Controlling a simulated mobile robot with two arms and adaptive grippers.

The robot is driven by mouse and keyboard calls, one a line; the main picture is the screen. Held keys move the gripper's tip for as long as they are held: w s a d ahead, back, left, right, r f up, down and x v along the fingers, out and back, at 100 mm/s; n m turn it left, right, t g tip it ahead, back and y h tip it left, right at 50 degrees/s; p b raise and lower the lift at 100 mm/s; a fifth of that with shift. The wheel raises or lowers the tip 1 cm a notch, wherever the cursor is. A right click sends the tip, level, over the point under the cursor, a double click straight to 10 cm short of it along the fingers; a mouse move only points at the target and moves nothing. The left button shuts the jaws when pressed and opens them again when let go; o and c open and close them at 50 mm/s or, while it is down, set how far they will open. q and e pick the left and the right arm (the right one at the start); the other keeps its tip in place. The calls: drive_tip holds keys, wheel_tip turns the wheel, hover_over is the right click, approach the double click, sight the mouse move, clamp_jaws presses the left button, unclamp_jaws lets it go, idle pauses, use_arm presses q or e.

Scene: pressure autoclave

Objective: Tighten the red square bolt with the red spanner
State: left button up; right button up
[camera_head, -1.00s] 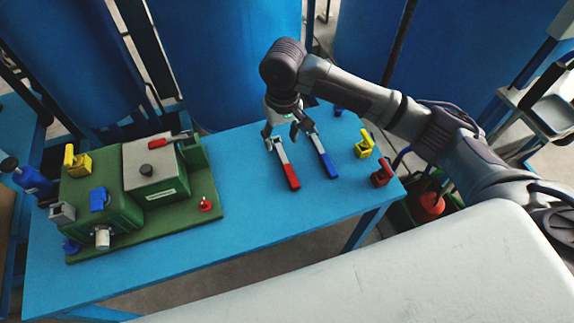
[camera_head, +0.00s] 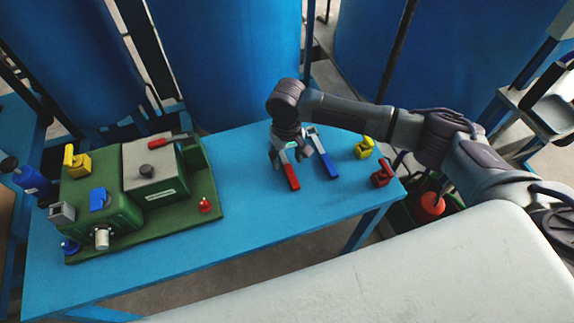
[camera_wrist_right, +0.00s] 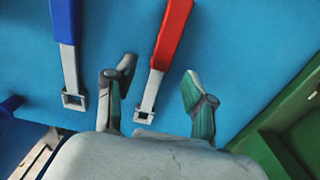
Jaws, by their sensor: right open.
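The red spanner (camera_head: 291,178) lies on the blue table, red handle toward the front. In the right wrist view its handle (camera_wrist_right: 173,35) points away and its grey square end lies near the gripper base. My right gripper (camera_head: 292,158) is open above the spanner. In the wrist view the spanner's grey shaft passes between the open fingers (camera_wrist_right: 158,74), and no grip shows. A small red piece (camera_head: 205,205), apparently the red bolt, stands at the green machine's front right corner; its square shape is too small to tell. My left gripper is out of view.
A blue spanner (camera_head: 326,165) lies right of the red one. A yellow piece (camera_head: 364,148) and another red piece (camera_head: 381,174) stand at the table's right end. The green machine (camera_head: 150,226) fills the left. The table between machine and spanners is clear.

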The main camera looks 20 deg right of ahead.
drive_tip(key=shift+f, duration=1.2)
clamp_jaws()
drive_tip(key=shift+r, duration=0.2)
